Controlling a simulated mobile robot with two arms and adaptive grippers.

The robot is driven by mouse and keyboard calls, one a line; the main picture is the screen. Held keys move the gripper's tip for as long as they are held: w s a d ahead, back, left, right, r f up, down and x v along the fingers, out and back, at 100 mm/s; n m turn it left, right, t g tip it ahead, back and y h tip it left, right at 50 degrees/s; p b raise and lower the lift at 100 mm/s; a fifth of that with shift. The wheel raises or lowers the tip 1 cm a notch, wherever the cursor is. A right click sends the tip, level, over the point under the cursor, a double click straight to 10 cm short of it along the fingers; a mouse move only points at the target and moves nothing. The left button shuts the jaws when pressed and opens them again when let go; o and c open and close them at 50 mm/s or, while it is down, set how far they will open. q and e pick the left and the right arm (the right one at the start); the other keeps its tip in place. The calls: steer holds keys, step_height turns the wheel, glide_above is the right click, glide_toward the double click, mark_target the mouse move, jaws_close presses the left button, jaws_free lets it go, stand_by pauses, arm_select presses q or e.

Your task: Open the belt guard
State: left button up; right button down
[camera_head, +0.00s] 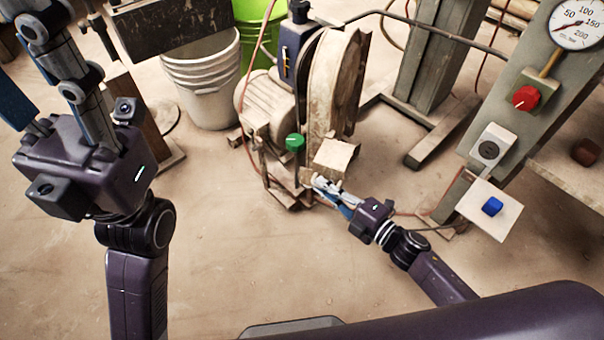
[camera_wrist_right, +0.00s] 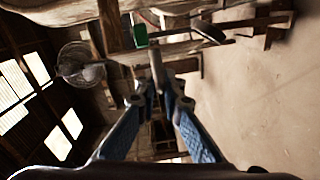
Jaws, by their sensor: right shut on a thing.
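The belt guard (camera_head: 334,80) looks like a tall, rounded, worn tan cover on the machine in the middle of the head view. My right gripper (camera_head: 322,184) is low in front of it, below a tan block (camera_head: 335,155). In the right wrist view my right gripper (camera_wrist_right: 160,98) is shut on a slim grey bar (camera_wrist_right: 157,66), which stands between the fingertips. The bar looks like a handle; its join to the guard is unclear. My left gripper (camera_head: 48,82) is raised at the upper left with its fingers apart, empty and away from the machine.
A green knob (camera_head: 295,142) sits beside the guard. White buckets (camera_head: 200,85) and a green bucket (camera_head: 255,35) stand behind left. A post with a gauge (camera_head: 578,22), red knob (camera_head: 525,98) and blue button (camera_head: 492,206) stands at right. The floor in front is clear.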

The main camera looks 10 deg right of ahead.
steer(key=s+d+n+g+y+b, duration=0.2)
steer(key=s+d+g+y, duration=0.1)
steer(key=d, duration=0.6)
steer(key=shift+n, duration=0.4)
steer(key=c, duration=2.1)
jaws_free()
steer(key=shift+r, duration=0.1)
